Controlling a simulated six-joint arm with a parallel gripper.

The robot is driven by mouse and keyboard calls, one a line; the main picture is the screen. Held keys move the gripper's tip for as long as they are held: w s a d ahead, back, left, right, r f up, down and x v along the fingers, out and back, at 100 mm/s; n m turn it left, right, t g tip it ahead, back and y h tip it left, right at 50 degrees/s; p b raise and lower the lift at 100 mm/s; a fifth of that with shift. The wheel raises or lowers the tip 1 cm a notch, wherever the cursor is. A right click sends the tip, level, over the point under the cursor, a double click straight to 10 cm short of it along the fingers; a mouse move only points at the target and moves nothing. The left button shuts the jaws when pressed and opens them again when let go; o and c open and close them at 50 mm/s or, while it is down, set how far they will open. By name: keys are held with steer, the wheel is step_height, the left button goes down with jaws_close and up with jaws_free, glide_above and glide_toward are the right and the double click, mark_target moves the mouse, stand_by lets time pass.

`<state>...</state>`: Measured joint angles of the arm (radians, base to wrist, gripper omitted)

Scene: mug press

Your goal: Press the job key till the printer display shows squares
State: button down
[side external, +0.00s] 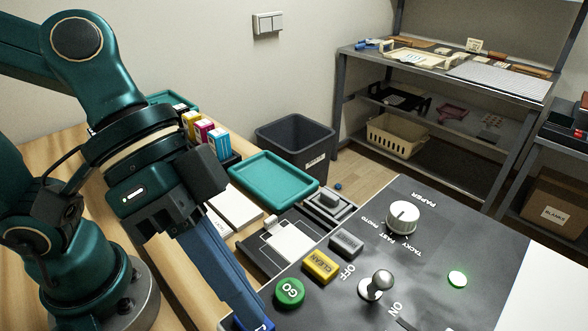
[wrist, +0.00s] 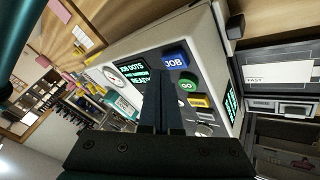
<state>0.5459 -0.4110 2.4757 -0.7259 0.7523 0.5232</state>
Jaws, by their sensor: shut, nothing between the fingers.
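The blue job key (wrist: 174,61) is on the dark panel in the wrist view, above the green GO key (wrist: 188,84). In the side view only a bit of the job key (side external: 267,326) shows at the bottom edge, behind my fingers. The printer display (wrist: 132,71) has green text that reads JOB DOTS, a line I cannot fully read, and READY. My gripper (wrist: 161,74) is shut and empty, its tips beside the job key in the picture. In the side view my gripper (side external: 258,314) reaches down to the key; I cannot tell whether it touches.
The GO key (side external: 289,292), yellow CLEAN key (side external: 320,266), grey key (side external: 346,243), silver lever (side external: 377,286) and white knob (side external: 403,217) are close by on the panel. A teal tray (side external: 273,181) and ink boxes (side external: 204,130) stand behind.

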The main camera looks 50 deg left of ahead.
steer(key=shift+f, duration=0.2)
steer(key=shift+f, duration=0.25)
steer(key=shift+r, duration=0.15)
stand_by(0.6)
steer(key=shift+r, duration=0.3)
steer(key=shift+r, duration=2.5)
